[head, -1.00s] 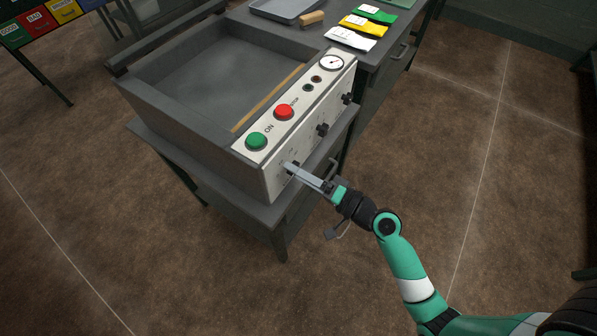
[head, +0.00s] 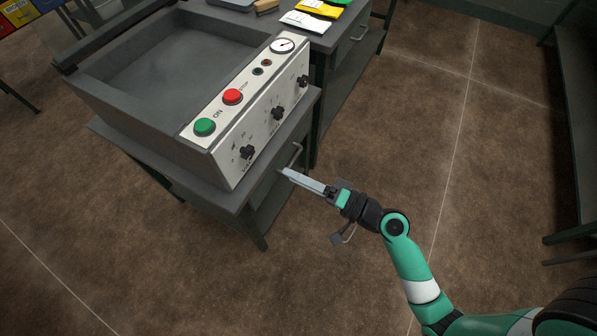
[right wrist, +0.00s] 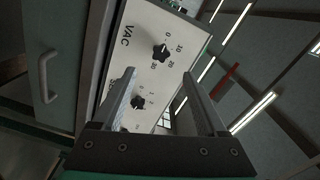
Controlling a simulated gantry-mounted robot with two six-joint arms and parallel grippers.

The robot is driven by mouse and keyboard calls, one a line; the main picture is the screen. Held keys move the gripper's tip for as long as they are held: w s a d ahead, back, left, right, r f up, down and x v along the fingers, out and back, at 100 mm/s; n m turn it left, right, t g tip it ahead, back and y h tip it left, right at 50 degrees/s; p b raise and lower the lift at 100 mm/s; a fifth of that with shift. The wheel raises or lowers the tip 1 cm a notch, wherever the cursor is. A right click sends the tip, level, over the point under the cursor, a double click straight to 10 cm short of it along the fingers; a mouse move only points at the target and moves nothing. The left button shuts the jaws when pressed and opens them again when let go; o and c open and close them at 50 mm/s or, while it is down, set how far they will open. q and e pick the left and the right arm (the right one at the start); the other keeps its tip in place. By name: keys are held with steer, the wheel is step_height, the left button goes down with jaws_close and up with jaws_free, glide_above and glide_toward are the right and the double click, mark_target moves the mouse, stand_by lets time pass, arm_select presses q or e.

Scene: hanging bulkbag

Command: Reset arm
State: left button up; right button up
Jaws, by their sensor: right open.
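My right gripper (head: 283,171) is open and empty in the head view. It hangs in the air in front of the grey machine's control panel (head: 232,158), apart from the black knobs. The nearest knob in the head view is the left one (head: 247,152); a middle knob (head: 277,113) and a right knob (head: 303,81) sit further along the panel. In the right wrist view, the two fingers (right wrist: 160,90) stand apart, with the panel and a knob (right wrist: 161,52) marked VAC showing beyond them. My left gripper is not in view.
The machine's top has a green button (head: 204,127), a red button (head: 232,96) and a round gauge (head: 282,46). A table with yellow and white packets (head: 304,21) stands behind. A dark bench (head: 575,130) is at the right edge. The floor around my right arm is clear.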

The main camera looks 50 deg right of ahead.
steer(key=shift+w+a, duration=0.15)
steer(key=shift+w, duration=0.15)
